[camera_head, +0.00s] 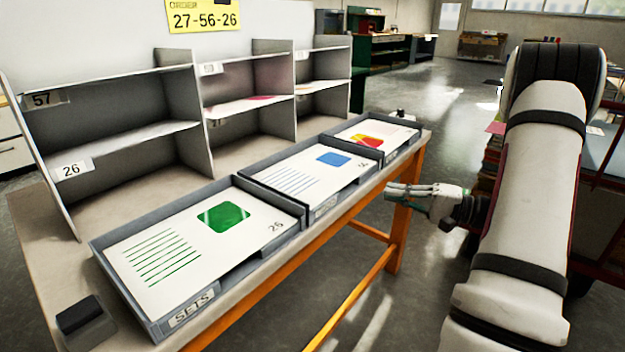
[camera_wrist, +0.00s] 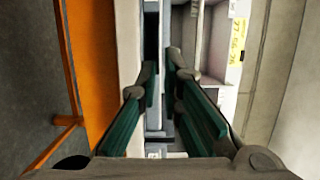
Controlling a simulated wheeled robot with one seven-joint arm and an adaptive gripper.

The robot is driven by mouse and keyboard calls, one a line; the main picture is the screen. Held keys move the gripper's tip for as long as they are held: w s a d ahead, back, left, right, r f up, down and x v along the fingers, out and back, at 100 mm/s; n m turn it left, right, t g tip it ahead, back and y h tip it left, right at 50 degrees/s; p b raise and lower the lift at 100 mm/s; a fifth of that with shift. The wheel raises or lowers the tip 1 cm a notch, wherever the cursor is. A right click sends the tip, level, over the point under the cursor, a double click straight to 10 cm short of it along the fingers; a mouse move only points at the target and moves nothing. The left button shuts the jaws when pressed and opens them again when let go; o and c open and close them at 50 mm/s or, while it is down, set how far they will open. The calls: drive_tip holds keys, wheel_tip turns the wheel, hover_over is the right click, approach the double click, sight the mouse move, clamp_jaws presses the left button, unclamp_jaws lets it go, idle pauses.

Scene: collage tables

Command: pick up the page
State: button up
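Three pages lie in grey trays on the table. The nearest page (camera_head: 165,243) has a green shape, green lines and the number 26. The middle page (camera_head: 305,175) has a blue shape and blue lines. The far page (camera_head: 385,130) has a red and yellow shape. My gripper (camera_head: 389,192) is beyond the table's right edge, beside the middle and far trays, apart from every page. In the wrist view my gripper (camera_wrist: 161,72) shows two green-padded fingers apart with nothing held between them. I cannot make out a page there.
The near tray (camera_head: 192,310) is labelled SETS. Grey shelves (camera_head: 130,128) with number tags stand behind the trays. A yellow sign (camera_head: 205,16) reads 27-56-26. A dark block (camera_head: 85,318) sits at the near table corner. An orange table leg (camera_head: 400,228) is below my gripper.

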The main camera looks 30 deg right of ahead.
drive_tip(key=b, duration=0.1)
approach(341, 182)
drive_tip(key=x, duration=0.4)
drive_tip(key=shift+w+f, duration=0.1)
drive_tip(key=shift+w, duration=0.15)
drive_tip(key=shift+a+b+x, duration=0.2)
drive_tip(key=shift+b+x, duration=0.75)
drive_tip(key=shift+x, duration=1.85)
drive_tip(key=shift+s, duration=0.15)
clamp_jaws()
